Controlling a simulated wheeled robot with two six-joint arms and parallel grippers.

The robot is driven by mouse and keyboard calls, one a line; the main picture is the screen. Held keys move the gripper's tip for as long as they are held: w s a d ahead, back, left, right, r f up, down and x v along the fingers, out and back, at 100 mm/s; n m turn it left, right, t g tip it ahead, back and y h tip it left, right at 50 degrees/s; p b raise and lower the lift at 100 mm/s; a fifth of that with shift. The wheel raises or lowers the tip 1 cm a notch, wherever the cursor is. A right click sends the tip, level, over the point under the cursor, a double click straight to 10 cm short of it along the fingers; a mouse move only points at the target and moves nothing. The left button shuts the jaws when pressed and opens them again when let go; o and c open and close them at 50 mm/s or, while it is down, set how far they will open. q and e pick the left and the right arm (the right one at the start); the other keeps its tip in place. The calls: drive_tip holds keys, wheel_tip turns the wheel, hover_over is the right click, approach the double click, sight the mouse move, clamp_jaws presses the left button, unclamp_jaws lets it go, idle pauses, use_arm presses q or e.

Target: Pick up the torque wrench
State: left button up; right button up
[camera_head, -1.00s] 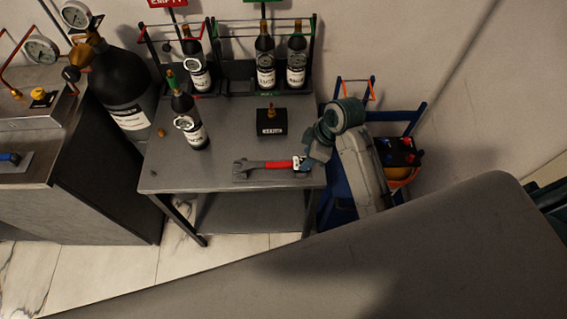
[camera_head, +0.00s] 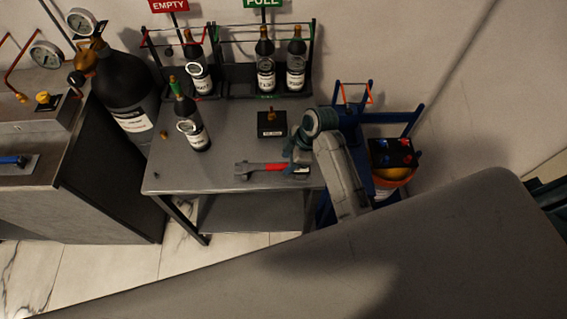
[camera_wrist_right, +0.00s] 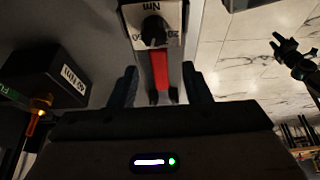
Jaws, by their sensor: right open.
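The torque wrench (camera_head: 262,167) lies flat on the grey table near its front edge, with a grey head at the left and a red handle. In the right wrist view, its red grip (camera_wrist_right: 161,72) and a pale scale plate with a black knob (camera_wrist_right: 154,30) show. My right gripper (camera_head: 293,163) is over the handle's right end and hides part of it. In the right wrist view, the open fingers (camera_wrist_right: 160,90) stand on either side of the wrench's line, with gaps. I cannot tell their height above it. My left gripper is not in view.
A black block with a brass fitting (camera_head: 271,124) stands behind the wrench; it is at the left in the wrist view (camera_wrist_right: 47,77). A bottle with a gauge (camera_head: 190,122) stands on the table's left. Racked bottles (camera_head: 265,72) line the back. A blue stand (camera_head: 395,120) is at right.

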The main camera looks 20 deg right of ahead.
drive_tip(key=shift+x, duration=0.9)
drive_tip(key=shift+c, duration=0.4)
clamp_jaws()
drive_tip(key=shift+r, duration=0.1)
